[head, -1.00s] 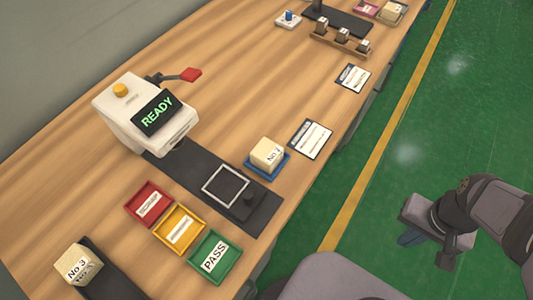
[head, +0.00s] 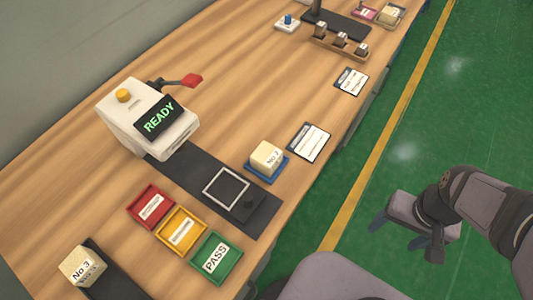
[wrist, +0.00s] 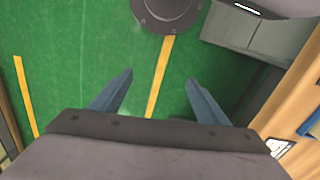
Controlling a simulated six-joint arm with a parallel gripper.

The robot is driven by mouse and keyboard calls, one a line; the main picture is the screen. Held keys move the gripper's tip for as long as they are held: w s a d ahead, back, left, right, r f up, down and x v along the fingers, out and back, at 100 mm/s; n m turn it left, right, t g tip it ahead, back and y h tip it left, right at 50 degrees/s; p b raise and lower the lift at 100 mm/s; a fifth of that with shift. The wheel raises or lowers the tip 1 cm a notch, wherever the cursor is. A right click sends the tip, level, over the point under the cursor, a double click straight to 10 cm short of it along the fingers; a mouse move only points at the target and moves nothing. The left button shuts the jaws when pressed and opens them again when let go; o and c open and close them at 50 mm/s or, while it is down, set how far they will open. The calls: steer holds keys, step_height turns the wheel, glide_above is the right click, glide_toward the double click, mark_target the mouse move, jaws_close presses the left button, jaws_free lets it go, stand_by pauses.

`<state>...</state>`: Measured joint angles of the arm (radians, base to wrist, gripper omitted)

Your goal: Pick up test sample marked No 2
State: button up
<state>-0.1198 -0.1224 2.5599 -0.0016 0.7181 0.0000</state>
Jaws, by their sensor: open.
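A cream block (head: 266,155) sits in a small blue tray (head: 268,174) near the bench's front edge. Its label starts with "No", and the small digit looks like 2 but is blurred. Another cream block (head: 82,266), marked No 3, sits on a dark strip at the lower left. My gripper (head: 396,233) is open and empty over the green floor, to the right of the bench and apart from both blocks. In the wrist view, its two blue fingers (wrist: 158,78) are spread with only floor between them. The blue tray's edge (wrist: 308,125) shows at the right; no block shows there.
A white machine (head: 150,118) reading READY stands on the bench, with a dark track and square plate (head: 226,188) before it. Red (head: 150,207), yellow (head: 181,232) and green PASS (head: 216,258) trays lie nearby. A card (head: 309,142) lies beside the blue tray.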

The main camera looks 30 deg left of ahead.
mark_target(266, 154)
steer(key=s+a+r+n+p, duration=0.2)
steer(key=a+n+p, duration=0.1)
steer(key=a, duration=0.4)
steer(key=s+a+r+n+h+p, duration=0.1)
steer(key=s+a+r+n+p, duration=0.1)
steer(key=a+p, duration=0.3)
steer(key=s+a+r+n+p, duration=0.1)
steer(key=a+r+n+p, duration=0.2)
steer(key=a, duration=0.8)
steer(key=shift+s+a+n+g+h+p, duration=0.15)
steer(key=shift+s+n+g+h+p, duration=0.25)
steer(key=shift+n, duration=0.4)
steer(key=a, duration=0.2)
steer(key=w+a+m, duration=0.1)
steer(key=a, duration=0.2)
steer(key=w+a+r+m+y, duration=0.1)
steer(key=a, duration=0.1)
steer(key=shift+w+a+t, duration=0.1)
steer(key=shift+a+t, duration=0.05)
steer(key=shift+t, duration=0.15)
steer(key=w+a+r+m, duration=0.1)
steer(key=a+r+m, duration=0.1)
steer(key=a+m, duration=0.1)
steer(key=w+a+r+m+y, duration=0.1)
steer(key=shift+w+a+r+m+t, duration=0.1)
steer(key=shift+w+a+m+t, duration=0.2)
steer(key=shift+m, duration=0.1)
steer(key=m, duration=0.4)
steer(key=shift+s+d, duration=0.15)
steer(key=shift+d, duration=0.2)
